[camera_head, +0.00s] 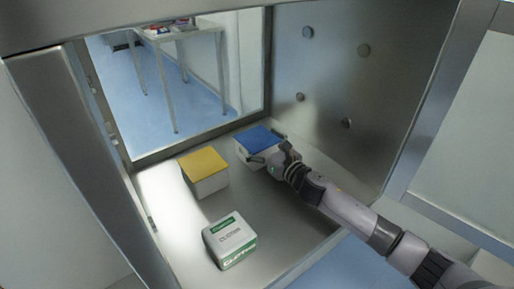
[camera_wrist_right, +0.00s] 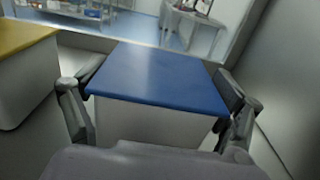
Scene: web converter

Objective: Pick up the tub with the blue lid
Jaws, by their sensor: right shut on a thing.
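The tub with the blue lid (camera_head: 258,139) stands at the back right of the metal chamber floor in the head view. It fills the middle of the right wrist view (camera_wrist_right: 158,82). My right gripper (camera_head: 268,156) reaches in from the right and is shut on this tub. In the right wrist view its fingers (camera_wrist_right: 158,100) press on the left and right sides of the tub, just under the lid. I cannot tell whether the tub is clear of the floor. My left gripper is not in view.
A tub with a yellow lid (camera_head: 204,171) stands just left of the blue-lidded tub. A white and green box (camera_head: 230,240) sits nearer the front. Metal walls enclose the chamber, with a window at the back. Floor (camera_head: 165,205) is bare at the left.

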